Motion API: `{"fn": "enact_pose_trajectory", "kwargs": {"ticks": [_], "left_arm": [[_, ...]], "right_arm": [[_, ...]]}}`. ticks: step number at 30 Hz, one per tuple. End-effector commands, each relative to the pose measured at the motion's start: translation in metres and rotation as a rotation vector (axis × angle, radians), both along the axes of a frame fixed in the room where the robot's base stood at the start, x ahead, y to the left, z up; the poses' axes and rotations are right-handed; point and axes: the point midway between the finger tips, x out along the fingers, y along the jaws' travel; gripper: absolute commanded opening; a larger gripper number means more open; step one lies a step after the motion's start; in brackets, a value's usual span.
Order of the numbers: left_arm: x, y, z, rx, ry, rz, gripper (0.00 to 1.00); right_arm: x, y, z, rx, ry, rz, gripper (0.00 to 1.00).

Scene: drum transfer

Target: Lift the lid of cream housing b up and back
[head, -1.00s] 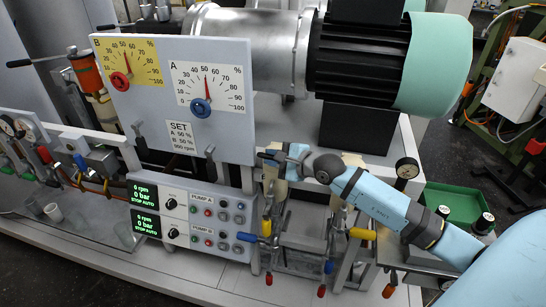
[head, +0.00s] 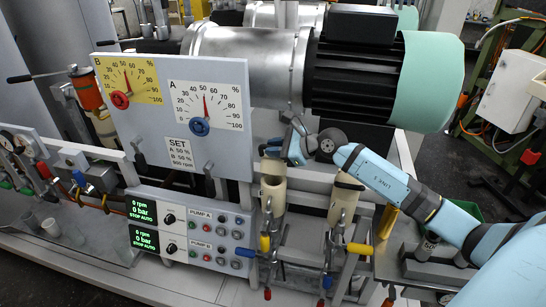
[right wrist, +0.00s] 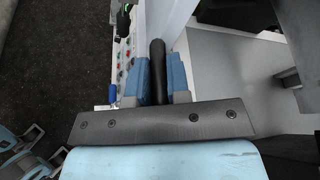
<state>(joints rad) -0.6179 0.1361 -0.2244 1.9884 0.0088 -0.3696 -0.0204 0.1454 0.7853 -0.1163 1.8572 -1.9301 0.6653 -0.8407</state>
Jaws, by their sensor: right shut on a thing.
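Two cream cylindrical housings stand side by side below the big motor in the head view: a left one (head: 272,192) and a right one (head: 342,207). I cannot read which one is b. My right gripper (head: 296,148) is just above and behind the left housing's top, to its right. In the right wrist view, its blue fingers (right wrist: 157,78) are shut on a black rounded bar (right wrist: 157,55), apparently a lid handle. The lid itself is mostly hidden, so I cannot tell its tilt.
The white dial panel (head: 180,158) stands close to the left of the gripper. The motor (head: 360,75) and silver drum (head: 245,58) are above and behind. The pump control box (head: 200,235) sits at lower left.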

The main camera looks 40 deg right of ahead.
Motion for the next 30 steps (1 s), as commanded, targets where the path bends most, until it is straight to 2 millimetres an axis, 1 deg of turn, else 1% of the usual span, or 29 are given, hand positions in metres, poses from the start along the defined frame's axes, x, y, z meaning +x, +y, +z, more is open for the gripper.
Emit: {"fn": "enact_pose_trajectory", "kwargs": {"ticks": [3, 8, 23, 24, 27, 30], "left_arm": [[-0.0008, -0.0019, -0.0051, -0.002, 0.004, -0.003, 0.57], [-0.0016, -0.0046, -0.0077, -0.005, 0.007, -0.006, 0.57], [0.0003, -0.0044, -0.0052, -0.007, 0.000, -0.006, 0.57], [0.0004, -0.0039, -0.0052, -0.006, -0.001, -0.006, 0.57], [0.0006, -0.0029, -0.0053, -0.005, -0.001, -0.005, 0.57], [0.0009, -0.0026, -0.0053, -0.004, -0.002, -0.005, 0.57]], "right_arm": [[0.0043, -0.0050, 0.0033, -0.007, -0.007, -0.001, 0.00], [0.0072, -0.0089, 0.0063, -0.007, -0.007, -0.001, 0.00], [0.0087, -0.0106, 0.0078, -0.008, -0.006, -0.001, 0.00], [0.0087, -0.0107, 0.0077, -0.008, -0.006, -0.001, 0.21], [0.0086, -0.0104, 0.0076, -0.008, -0.006, -0.001, 0.42], [0.0085, -0.0102, 0.0074, -0.007, -0.007, -0.001, 0.42]]}}
